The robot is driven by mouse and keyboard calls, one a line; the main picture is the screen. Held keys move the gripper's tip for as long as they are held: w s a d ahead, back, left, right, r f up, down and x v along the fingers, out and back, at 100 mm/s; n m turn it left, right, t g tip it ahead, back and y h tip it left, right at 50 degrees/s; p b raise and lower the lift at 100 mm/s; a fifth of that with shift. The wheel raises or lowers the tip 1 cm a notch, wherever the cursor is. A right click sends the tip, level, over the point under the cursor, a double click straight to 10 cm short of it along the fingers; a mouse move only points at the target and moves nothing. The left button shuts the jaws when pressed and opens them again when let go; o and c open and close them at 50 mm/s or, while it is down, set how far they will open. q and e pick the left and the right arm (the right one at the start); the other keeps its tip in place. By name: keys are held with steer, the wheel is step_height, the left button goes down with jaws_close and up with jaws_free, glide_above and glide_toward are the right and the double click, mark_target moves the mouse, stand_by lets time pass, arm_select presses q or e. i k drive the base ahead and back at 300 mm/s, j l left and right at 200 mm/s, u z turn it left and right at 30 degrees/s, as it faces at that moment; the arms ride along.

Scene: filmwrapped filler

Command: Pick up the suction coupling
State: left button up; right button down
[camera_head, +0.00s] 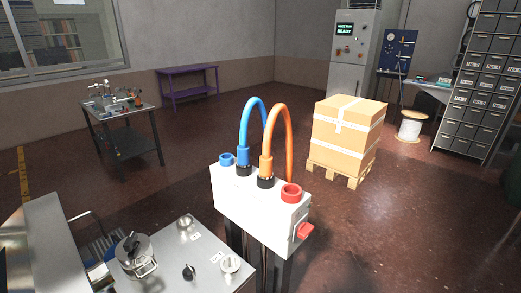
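A white box (240,208) stands on dark legs in the middle foreground. Two hoses rise from its top: a blue hose (245,118) and an orange hose (291,130). The blue hose ends in a blue coupling (243,155) above a black collar. The orange hose ends in an orange coupling (266,165) above another black collar. A blue ring (227,158) and a red ring (291,191) sit on the box's top at either end. I cannot tell which coupling is the suction one. Neither of my grippers is in view.
A metal-topped table (208,248) at the lower left, close to the box, holds a steel pot (134,252) and small knobbed parts. A red handle (305,231) juts from the box's right side. A carton (345,140) on a pallet stands behind. Floor at right is clear.

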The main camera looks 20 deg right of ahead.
mark_target(243, 161)
steer(key=i+l, duration=0.2)
steer(key=l, duration=0.25)
steer(key=i+l, duration=0.2)
steer(key=l, duration=0.25)
steer(key=i+l, duration=0.15)
steer(key=l, duration=0.3)
steer(key=i+l, duration=0.2)
steer(key=l, duration=0.3)
steer(key=i+l, duration=0.2)
steer(key=l, duration=0.25)
steer(key=i+l, duration=0.2)
steer(key=l, duration=0.25)
steer(key=i+l, duration=0.2)
steer(key=l, duration=0.25)
steer(key=i+l, duration=0.15)
steer(key=l, duration=0.3)
